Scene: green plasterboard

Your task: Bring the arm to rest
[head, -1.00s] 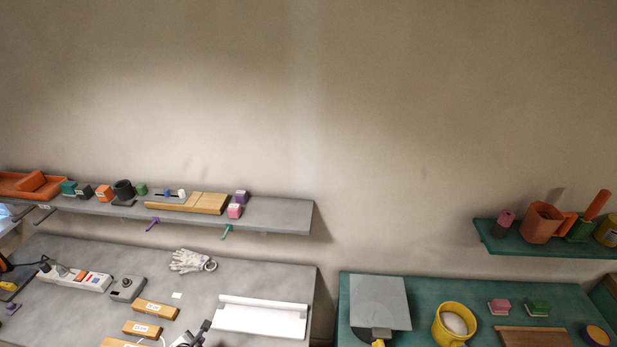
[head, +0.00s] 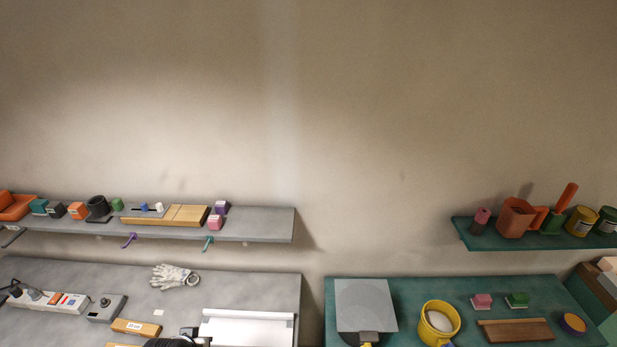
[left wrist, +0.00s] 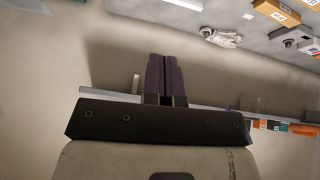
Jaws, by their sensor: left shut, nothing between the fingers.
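My left gripper (left wrist: 165,75) shows in the left wrist view, its dark fingers pressed together with nothing between them. It points toward the wall and the edge of the grey shelf, apart from the objects there. In the head view only a dark part of my arm shows at the bottom edge, left of the middle; the left fingers are not clear there. My right gripper is in neither view.
A grey shelf (head: 265,225) with several blocks hangs above a grey bench (head: 235,285). A green bench (head: 410,288) at right holds a yellow bucket (head: 438,324).

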